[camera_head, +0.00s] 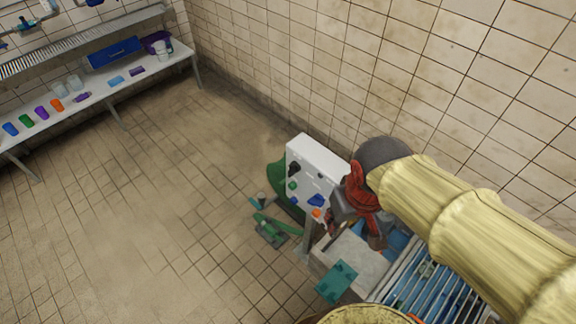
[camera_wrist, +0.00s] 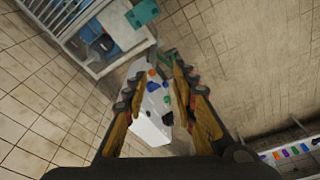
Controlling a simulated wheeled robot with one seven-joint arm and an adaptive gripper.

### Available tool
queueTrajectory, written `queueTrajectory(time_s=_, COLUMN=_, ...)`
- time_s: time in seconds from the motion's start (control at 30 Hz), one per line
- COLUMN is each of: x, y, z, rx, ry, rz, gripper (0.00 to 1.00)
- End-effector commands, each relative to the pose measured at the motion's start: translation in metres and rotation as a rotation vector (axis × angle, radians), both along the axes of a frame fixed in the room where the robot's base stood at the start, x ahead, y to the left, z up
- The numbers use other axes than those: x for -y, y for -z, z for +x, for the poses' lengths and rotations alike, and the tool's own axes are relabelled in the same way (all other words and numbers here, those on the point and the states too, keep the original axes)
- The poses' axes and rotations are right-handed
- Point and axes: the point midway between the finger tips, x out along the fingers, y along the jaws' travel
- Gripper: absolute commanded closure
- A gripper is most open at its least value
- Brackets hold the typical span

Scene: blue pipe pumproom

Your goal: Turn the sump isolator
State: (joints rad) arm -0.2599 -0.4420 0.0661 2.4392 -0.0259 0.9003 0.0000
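A white control box (camera_head: 322,160) stands on a post near the tiled wall. It carries a black knob (camera_head: 293,170), a green button (camera_head: 292,186), a small blue part (camera_head: 294,201), a larger blue part (camera_head: 315,200) and an orange part (camera_head: 316,213). No label is readable, so I cannot tell which one is the sump isolator. My gripper (camera_head: 365,205) is at the right side of the box in the head view. In the wrist view my gripper (camera_wrist: 156,70) is open, with the box (camera_wrist: 145,124) showing between its spread fingers. Nothing is held, and I see no contact.
Green pipework (camera_head: 270,228) stands on the floor beside the post. A bench (camera_head: 100,95) with coloured items is far left. The floor between is clear.

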Motion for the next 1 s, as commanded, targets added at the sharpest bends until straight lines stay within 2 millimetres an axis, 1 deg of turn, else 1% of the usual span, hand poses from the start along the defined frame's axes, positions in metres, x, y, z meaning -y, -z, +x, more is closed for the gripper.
queueTrajectory(time_s=0.03, x=-0.007, y=0.008, z=0.003, rx=-0.041, ry=-0.039, rz=-0.025, gripper=0.73)
queueTrajectory(time_s=0.1, x=-0.015, y=0.019, z=0.007, rx=-0.089, ry=-0.091, rz=-0.065, gripper=0.73)
queueTrajectory(time_s=0.3, x=-0.032, y=0.052, z=0.018, rx=-0.220, ry=-0.256, rz=-0.203, gripper=0.73)
queueTrajectory(time_s=0.47, x=-0.042, y=0.079, z=0.027, rx=-0.316, ry=-0.400, rz=-0.335, gripper=0.73)
queueTrajectory(time_s=0.73, x=-0.055, y=0.126, z=0.045, rx=-0.462, ry=-0.668, rz=-0.595, gripper=0.73)
queueTrajectory(time_s=1.0, x=-0.069, y=0.174, z=0.073, rx=-0.571, ry=-0.952, rz=-0.901, gripper=0.73)
